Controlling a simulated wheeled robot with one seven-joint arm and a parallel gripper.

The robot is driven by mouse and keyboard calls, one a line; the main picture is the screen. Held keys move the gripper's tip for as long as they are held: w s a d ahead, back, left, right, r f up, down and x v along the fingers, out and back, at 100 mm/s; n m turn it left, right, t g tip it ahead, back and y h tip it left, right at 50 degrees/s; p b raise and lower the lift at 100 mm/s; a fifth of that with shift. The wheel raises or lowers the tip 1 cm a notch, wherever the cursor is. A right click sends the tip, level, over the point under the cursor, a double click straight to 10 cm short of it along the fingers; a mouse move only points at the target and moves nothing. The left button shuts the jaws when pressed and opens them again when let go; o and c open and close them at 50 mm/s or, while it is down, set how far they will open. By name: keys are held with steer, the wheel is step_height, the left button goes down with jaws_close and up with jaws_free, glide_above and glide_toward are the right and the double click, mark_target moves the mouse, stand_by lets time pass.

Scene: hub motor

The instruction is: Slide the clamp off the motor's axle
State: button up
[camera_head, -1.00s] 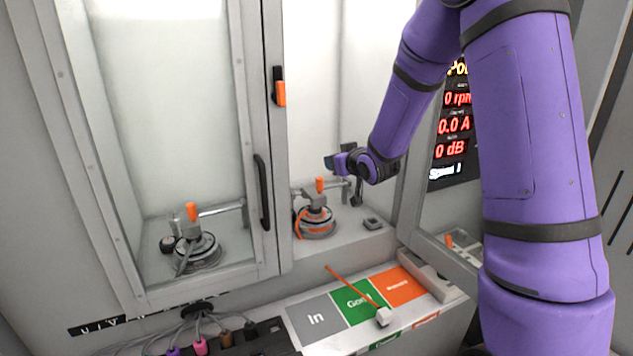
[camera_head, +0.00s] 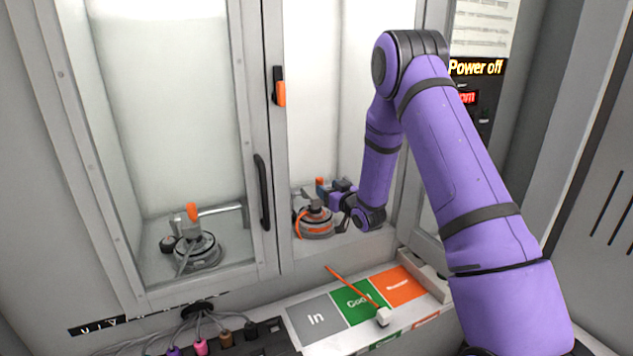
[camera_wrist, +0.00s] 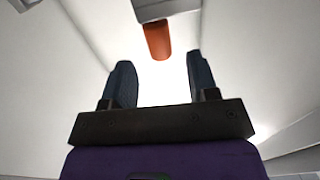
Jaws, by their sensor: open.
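The motor (camera_head: 316,225) is a round grey disc with orange marks, sitting in the right bay of the cabinet. An upright orange handle (camera_head: 319,185), apparently the clamp's, stands above it. The axle and how the clamp sits on it are not clear. My gripper (camera_head: 329,195) is beside the handle, partly merged with the parts around it in the head view. In the wrist view my gripper (camera_wrist: 163,75) is open and empty. The orange handle (camera_wrist: 158,41) shows beyond the fingertips, roughly between them, attached to a grey piece (camera_wrist: 165,9).
A second motor (camera_head: 195,252) with an orange handle sits behind the left glass door (camera_head: 258,190). Below the bay is a shelf with grey, green (camera_head: 357,302) and orange panels. An orange rod with a white block (camera_head: 384,317) lies there. Cables hang at lower left.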

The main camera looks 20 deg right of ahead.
mark_target(317, 180)
steer(key=w, duration=0.2)
steer(key=w+a, duration=0.1)
steer(key=w, duration=0.4)
steer(key=shift+a, duration=0.15)
